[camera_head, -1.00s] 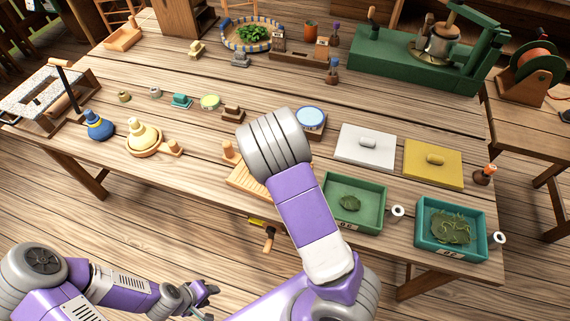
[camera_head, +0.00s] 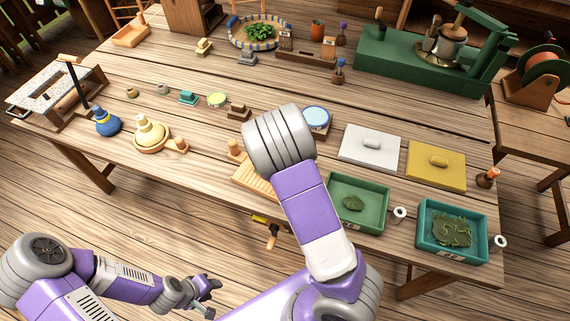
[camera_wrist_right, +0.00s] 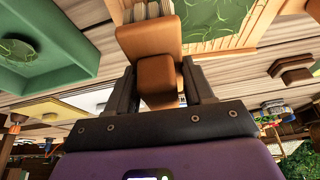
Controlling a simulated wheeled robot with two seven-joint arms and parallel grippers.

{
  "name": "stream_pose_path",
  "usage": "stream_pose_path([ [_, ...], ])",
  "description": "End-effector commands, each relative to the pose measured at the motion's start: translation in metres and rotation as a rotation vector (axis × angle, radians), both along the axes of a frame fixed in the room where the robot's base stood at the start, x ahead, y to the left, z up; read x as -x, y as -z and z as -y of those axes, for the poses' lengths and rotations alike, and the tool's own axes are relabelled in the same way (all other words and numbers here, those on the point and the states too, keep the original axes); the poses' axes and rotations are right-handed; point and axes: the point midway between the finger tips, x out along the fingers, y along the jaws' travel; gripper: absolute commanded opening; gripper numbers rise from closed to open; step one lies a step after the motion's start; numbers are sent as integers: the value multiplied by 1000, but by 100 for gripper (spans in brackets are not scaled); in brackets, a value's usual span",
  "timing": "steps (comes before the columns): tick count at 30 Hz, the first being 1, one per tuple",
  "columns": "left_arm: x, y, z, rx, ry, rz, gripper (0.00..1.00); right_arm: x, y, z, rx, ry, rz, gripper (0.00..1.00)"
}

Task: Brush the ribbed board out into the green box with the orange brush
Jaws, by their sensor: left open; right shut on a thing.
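The ribbed board (camera_head: 249,180) lies near the table's front edge, partly hidden by my right arm in the head view. In the right wrist view its wooden rim (camera_wrist_right: 238,43) borders a ribbed surface with a green patch. My right gripper (camera_wrist_right: 160,85) is shut on the orange-brown brush (camera_wrist_right: 150,42), whose pale bristles are beside the board; contact is unclear. In the head view the brush and right gripper are hidden behind the arm. The green box (camera_head: 379,218) stands right of the board, with a green leaf-like piece inside. My left gripper (camera_head: 208,284) is open and empty, before the table.
A teal box (camera_head: 425,238) with green strands stands right of the green box. White (camera_head: 355,143) and yellow (camera_head: 425,158) lidded slabs lie behind them. A green press (camera_head: 390,55) stands at the back. Small pots line the table's left half.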

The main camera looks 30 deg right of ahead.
Motion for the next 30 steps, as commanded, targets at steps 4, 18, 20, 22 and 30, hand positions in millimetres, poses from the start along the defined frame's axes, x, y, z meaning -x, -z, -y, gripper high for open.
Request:
stream_pose_path([
  [4, 0, 0, 0, 0, 0, 0, 43, 0, 0, 0, -1, 0, 1, 34],
  [18, 0, 3, 0, 0, 0, 0, 43, 0, -3, -10, -10, -57, -2, 0],
  [20, 0, 6, 0, 0, 0, 0, 43, 0, -7, -24, -18, -138, -6, 0],
  [22, 0, 11, 0, 0, 0, 0, 43, 3, -14, -45, -28, -273, -13, 0],
  [30, 0, 26, 0, 0, 0, 0, 43, 22, -42, -124, -17, -826, -4, 0],
])
